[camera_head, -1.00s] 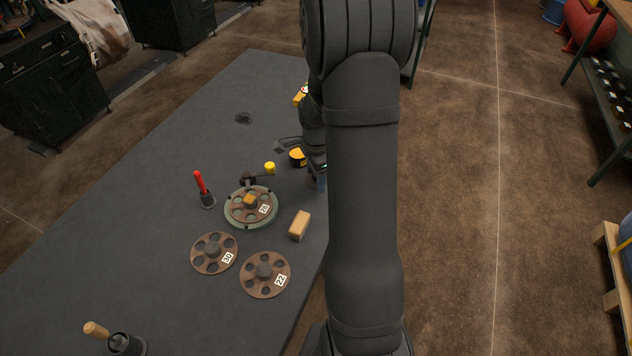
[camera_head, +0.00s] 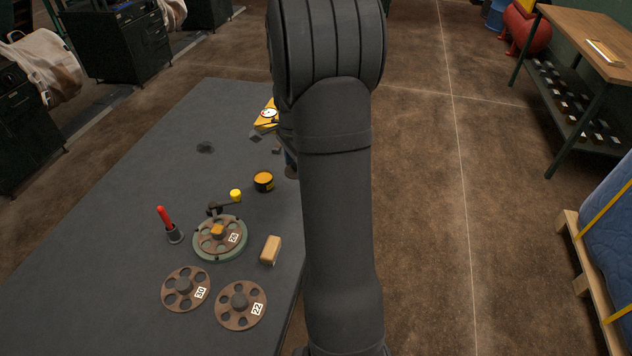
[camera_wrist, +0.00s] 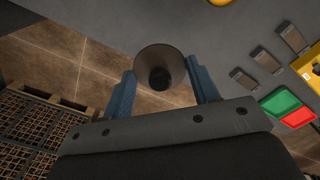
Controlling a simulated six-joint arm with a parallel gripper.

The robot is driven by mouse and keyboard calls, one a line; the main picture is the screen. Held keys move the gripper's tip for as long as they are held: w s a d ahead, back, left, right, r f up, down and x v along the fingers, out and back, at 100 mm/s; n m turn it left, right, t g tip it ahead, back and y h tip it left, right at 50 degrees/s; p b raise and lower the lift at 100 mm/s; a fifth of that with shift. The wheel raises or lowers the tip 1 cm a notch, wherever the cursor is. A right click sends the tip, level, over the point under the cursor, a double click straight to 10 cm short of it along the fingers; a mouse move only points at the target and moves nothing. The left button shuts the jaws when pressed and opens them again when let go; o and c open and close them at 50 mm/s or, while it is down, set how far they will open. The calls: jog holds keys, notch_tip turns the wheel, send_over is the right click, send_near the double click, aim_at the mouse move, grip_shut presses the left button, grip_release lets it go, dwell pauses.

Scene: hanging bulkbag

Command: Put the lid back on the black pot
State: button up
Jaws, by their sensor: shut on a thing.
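The black pot (camera_head: 263,181) stands upright on the dark table, open, with orange-yellow showing at its top and a yellow mark on its side. My gripper (camera_wrist: 160,72) is shut on a round grey-brown lid (camera_wrist: 149,60) with a dark centre, between two blue fingers in the wrist view. The lid is over the table's edge, with floor behind it. In the head view my arm hides most of the gripper; a dark brown piece, seemingly the lid, shows right of the pot, beside the arm. The lid is apart from the pot.
A green base with brown wheel disc (camera_head: 220,238), a crank with yellow knob (camera_head: 235,195), a red-handled tool (camera_head: 165,218), a wooden block (camera_head: 270,250) and two loose discs (camera_head: 186,289) lie nearer. A yellow gauge device (camera_head: 267,115) is beyond the pot.

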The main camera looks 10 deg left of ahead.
jog(key=w+a, duration=0.3)
jog(key=a, duration=0.9)
jog(key=shift+w+d+f, duration=0.1)
jog(key=shift+f, duration=1.55)
jog(key=shift+w+d+f, duration=0.1)
jog(key=shift+f, duration=1.55)
jog(key=shift+f, duration=0.2)
jog(key=o, duration=1.5)
jog(key=shift+r, duration=0.15)
jog(key=shift+r, duration=3.35)
